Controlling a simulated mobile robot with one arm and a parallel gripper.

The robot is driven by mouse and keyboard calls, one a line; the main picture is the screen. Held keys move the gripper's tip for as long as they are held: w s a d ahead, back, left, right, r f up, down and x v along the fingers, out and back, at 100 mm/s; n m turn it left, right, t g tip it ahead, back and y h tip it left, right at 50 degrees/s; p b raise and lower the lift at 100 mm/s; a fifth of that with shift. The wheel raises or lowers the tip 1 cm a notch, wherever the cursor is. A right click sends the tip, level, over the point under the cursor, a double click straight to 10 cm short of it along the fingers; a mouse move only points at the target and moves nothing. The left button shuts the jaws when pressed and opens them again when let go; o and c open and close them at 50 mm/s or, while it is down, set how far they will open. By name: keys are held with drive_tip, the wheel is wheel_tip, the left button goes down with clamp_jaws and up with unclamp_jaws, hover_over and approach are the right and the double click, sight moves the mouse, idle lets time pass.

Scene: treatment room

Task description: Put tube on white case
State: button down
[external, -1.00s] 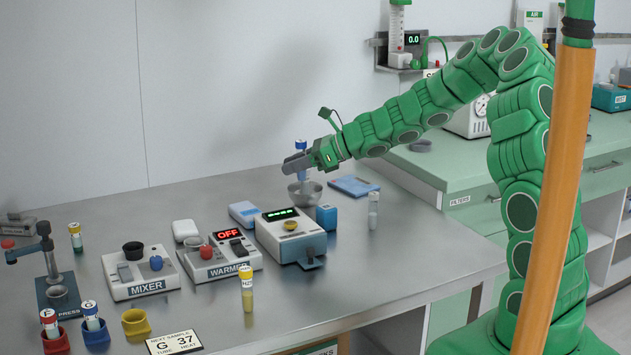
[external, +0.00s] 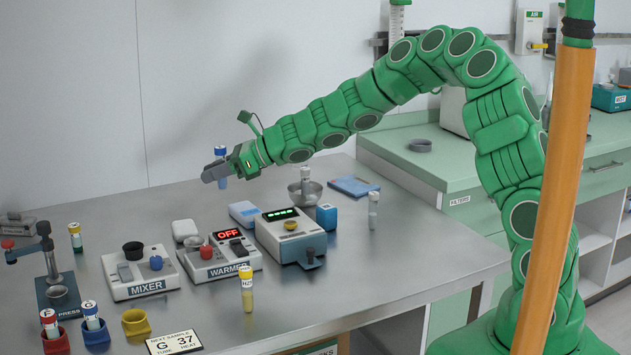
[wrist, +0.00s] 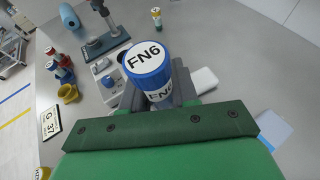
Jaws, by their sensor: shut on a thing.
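My gripper (external: 214,172) is shut on a blue-capped tube (external: 221,153) and holds it upright above the table's back part. In the wrist view the tube's cap (wrist: 147,60) reads FN6, and the cap hides most of the tube body. The white case (external: 185,230) is a small rounded box lying on the table behind the warmer, below and left of my gripper. It also shows in the wrist view (wrist: 205,80), just right of the jaws, partly hidden by them. The tube and the case are apart.
A metal bowl (external: 305,192) holds a white-capped tube. A light-blue case (external: 244,213) lies right of the white one. Clear tabletop lies behind them.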

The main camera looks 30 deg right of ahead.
drive_tip(key=w+a+f, duration=0.2)
drive_tip(key=w, duration=0.1)
drive_tip(key=w+a+f, duration=0.2)
drive_tip(key=w+f, duration=0.1)
drive_tip(key=w, duration=0.1)
drive_tip(key=w+a+f, duration=0.2)
drive_tip(key=w+f, duration=0.1)
drive_tip(key=w, duration=0.1)
drive_tip(key=shift+a, duration=0.1)
drive_tip(key=shift+w+a+f, duration=0.2)
drive_tip(key=shift+w+f, duration=0.15)
drive_tip(key=shift+f, duration=0.15)
drive_tip(key=shift+w+a+f, duration=0.15)
drive_tip(key=shift+w+f, duration=0.15)
drive_tip(key=shift+f, duration=1.65)
drive_tip(key=shift+f, duration=0.15)
drive_tip(key=c, duration=0.9)
unclamp_jaws()
drive_tip(key=shift+o, duration=0.2)
